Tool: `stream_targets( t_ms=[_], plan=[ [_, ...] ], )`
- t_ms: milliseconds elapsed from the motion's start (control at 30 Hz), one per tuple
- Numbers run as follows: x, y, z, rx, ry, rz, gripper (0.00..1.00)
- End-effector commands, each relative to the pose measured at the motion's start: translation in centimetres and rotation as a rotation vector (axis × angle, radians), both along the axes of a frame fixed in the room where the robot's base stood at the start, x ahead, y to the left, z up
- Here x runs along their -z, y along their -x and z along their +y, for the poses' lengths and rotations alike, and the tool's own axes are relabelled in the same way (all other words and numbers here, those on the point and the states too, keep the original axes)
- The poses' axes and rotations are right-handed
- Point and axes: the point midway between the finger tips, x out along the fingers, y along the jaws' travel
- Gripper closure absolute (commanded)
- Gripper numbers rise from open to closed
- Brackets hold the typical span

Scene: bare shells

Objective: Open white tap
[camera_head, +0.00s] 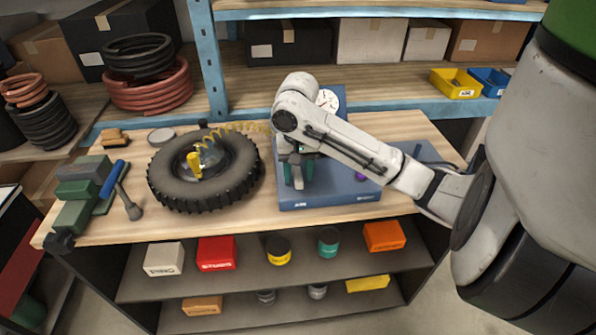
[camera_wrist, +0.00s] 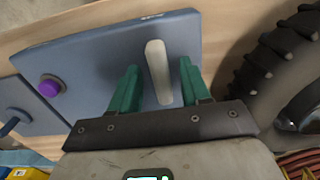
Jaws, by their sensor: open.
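The white tap (camera_wrist: 158,72) is a pale upright lever on the blue panel (camera_wrist: 95,45) in the wrist view. My gripper (camera_wrist: 157,82) is open, with its green fingers on either side of the lever.
A purple button (camera_wrist: 50,87) is on the panel. A pressure gauge (camera_head: 328,100) is at the unit's back. A black tyre (camera_head: 160,183) with a yellow tool and coiled hose lies left of the unit. A hammer (camera_head: 127,196) and green vise (camera_head: 75,212) are further left. Shelves stand behind and below.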

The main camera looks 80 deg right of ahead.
Motion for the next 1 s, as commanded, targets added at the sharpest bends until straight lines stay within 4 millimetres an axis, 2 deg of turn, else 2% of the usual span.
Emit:
stream_targets(
  t_ms=[133, 600, 1000],
  plan=[
    [-0.02, 0.00, 0.00, 0.000, 0.000, 0.000, 0.55],
    [-0.05, 0.00, 0.00, 0.000, 0.000, 0.000, 1.00],
    [-0.15, 0.01, 0.01, -0.038, -0.001, -0.001, 1.00]
  ],
)
